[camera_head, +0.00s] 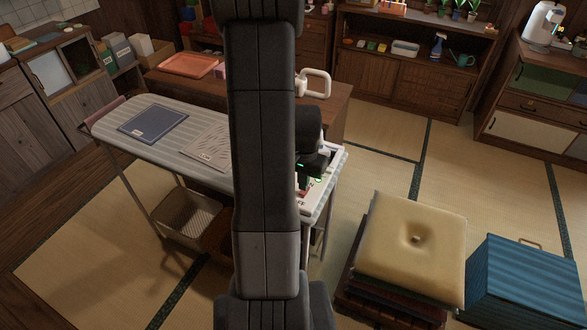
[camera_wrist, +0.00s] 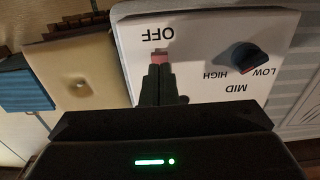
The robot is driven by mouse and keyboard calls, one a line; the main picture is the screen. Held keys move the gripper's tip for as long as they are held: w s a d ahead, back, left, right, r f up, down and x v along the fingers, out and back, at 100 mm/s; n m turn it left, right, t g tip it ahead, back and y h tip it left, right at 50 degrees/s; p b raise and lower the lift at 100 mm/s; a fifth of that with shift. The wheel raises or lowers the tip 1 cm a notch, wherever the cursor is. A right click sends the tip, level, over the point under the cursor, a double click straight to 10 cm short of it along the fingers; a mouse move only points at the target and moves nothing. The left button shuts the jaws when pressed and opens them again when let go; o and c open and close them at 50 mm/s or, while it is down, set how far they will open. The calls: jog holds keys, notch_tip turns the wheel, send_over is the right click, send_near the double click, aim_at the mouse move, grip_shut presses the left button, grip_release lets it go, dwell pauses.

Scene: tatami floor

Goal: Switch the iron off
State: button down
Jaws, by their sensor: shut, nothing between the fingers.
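A white control panel (camera_wrist: 205,85) fills the upper middle of the wrist view, with the words OFF, HIGH, MID and LOW upside down. A dark round knob (camera_wrist: 252,55) sits on it between HIGH and LOW; its exact setting is unclear. A small red part (camera_wrist: 161,57) shows just below OFF. My gripper (camera_wrist: 160,68) is shut, with its fingertips at this red part; I cannot tell whether they touch it. In the head view the panel (camera_head: 312,207) is at the right end of the ironing board (camera_head: 165,143), partly hidden by my arm. I cannot clearly make out the iron.
Dark and grey cloths (camera_head: 153,122) lie flat on the board. A white looped object (camera_head: 314,84) is behind my arm. A stack of cushions (camera_head: 412,240) and a blue box (camera_head: 528,280) stand to the right. Tatami between board and back shelves is clear.

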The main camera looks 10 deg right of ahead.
jog(key=shift+f+b, duration=0.65)
jog(key=shift+f, duration=0.15)
jog(key=shift+r, duration=0.15)
jog(key=shift+r+p, duration=2.55)
jog(key=shift+r, duration=0.9)
jog(key=shift+f, duration=0.2)
notch_tip(320, 180, down, 7)
jog(key=b, duration=0.5)
jog(key=shift+r, duration=0.25)
